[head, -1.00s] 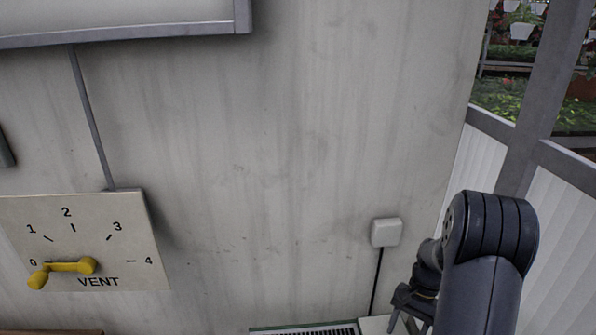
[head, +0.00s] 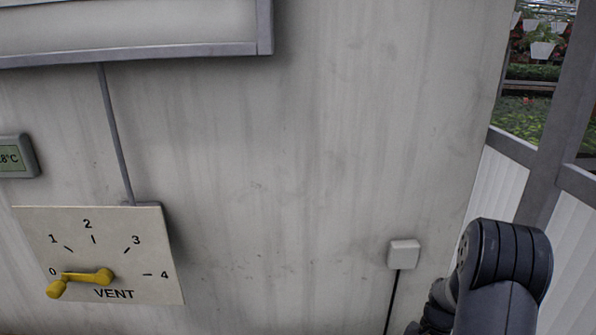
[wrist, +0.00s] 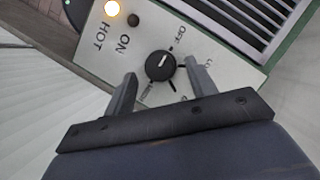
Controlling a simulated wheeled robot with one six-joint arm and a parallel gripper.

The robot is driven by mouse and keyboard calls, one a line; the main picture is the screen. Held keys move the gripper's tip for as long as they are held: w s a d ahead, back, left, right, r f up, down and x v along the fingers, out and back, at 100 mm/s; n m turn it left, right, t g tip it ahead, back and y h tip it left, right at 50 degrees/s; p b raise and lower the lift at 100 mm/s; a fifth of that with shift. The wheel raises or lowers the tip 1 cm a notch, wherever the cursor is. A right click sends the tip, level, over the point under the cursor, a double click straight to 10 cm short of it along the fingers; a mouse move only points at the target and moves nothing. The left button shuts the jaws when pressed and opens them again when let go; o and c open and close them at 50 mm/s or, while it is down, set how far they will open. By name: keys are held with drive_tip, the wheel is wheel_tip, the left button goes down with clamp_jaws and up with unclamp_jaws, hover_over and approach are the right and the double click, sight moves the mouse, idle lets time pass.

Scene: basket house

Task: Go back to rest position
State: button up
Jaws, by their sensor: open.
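My gripper (wrist: 160,90) shows in the wrist view with its two fingers apart and nothing between them. Beyond the fingertips is a black round knob (wrist: 160,66) on a pale control panel (wrist: 205,62). The knob lies in line with the gap between the fingers; whether they touch it I cannot tell. In the head view my arm is at the lower right, and the gripper is out of that picture.
A lit lamp (wrist: 112,8) marked HOT and a dark ON button (wrist: 133,20) sit on the panel beside a slatted grille (wrist: 250,20). The wall holds a VENT dial with a yellow handle (head: 82,278) near 0, a thermometer display (head: 16,157) and a white box (head: 403,253).

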drive_tip(key=v, duration=1)
drive_tip(key=x, duration=1.1)
drive_tip(key=shift+s, duration=0.1)
drive_tip(key=m, duration=0.1)
drive_tip(key=m+t+p, duration=0.1)
drive_tip(key=m, duration=0.1)
drive_tip(key=m+y+p, duration=0.1)
drive_tip(key=m, duration=0.1)
drive_tip(key=shift+s+d+t, duration=0.15)
drive_tip(key=shift+s+t, duration=0.1)
drive_tip(key=shift+t, duration=0.15)
drive_tip(key=m+t, duration=0.1)
drive_tip(key=m, duration=0.1)
drive_tip(key=m+p, duration=0.1)
drive_tip(key=m, duration=0.2)
drive_tip(key=shift+s+t+y+p, duration=0.15)
drive_tip(key=shift+t+y+p, duration=0.15)
drive_tip(key=shift+t, duration=0.1)
drive_tip(key=shift+r+m+t, duration=0.1)
drive_tip(key=shift+m+t, duration=0.3)
drive_tip(key=shift+m, duration=0.8)
drive_tip(key=v, duration=0.8)
drive_tip(key=shift+r, duration=0.45)
